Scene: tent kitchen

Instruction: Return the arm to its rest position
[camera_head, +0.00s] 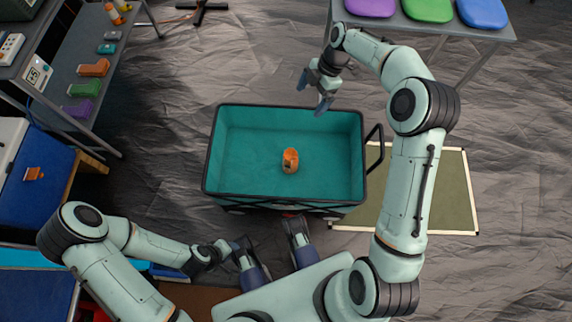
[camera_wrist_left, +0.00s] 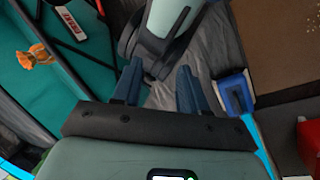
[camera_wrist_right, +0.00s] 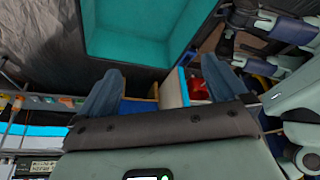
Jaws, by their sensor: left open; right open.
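My right gripper (camera_head: 314,92) is open and empty, at the end of my right arm, which reaches far forward. It hangs near the far right rim of a teal wagon (camera_head: 240,180). Its spread fingers also show in the right wrist view (camera_wrist_right: 160,88), with nothing between them. My left arm is bent at the lower left, and its gripper (camera_head: 238,250) is low in front of the wagon's near side, partly hard to make out there. In the left wrist view its fingers (camera_wrist_left: 160,85) are apart and hold nothing.
An orange object (camera_head: 290,160) lies inside the wagon. A table at the top right carries purple, green (camera_head: 428,9) and blue pads. A shelf with colored items (camera_head: 84,88) stands at the left, above a blue surface (camera_head: 40,195). A green mat (camera_head: 455,190) lies right of the wagon.

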